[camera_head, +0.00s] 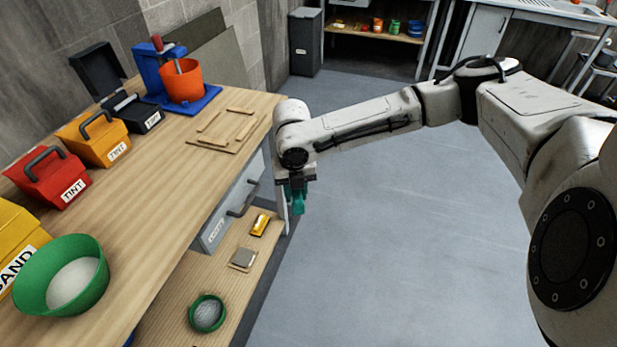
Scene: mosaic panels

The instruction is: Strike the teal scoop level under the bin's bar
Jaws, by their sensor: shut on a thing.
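My gripper (297,183) points down just past the bench's right edge, over the floor side. It is shut on a teal object (298,201), which looks like the teal scoop and hangs below the fingers. The scoop's contents cannot be seen. A yellow bin (18,236) labelled SAND stands at the left edge of the picture, partly cut off. I cannot make out a bar on it. The gripper is far to the right of this bin.
On the wooden bench (160,190) are a green bowl (88,285) with pale material, red (48,182) and orange (85,143) TINT bins, an open black bin (137,113), an orange bucket (183,82) and a wooden frame (222,131). A lower shelf (220,285) holds small items. The floor is clear.

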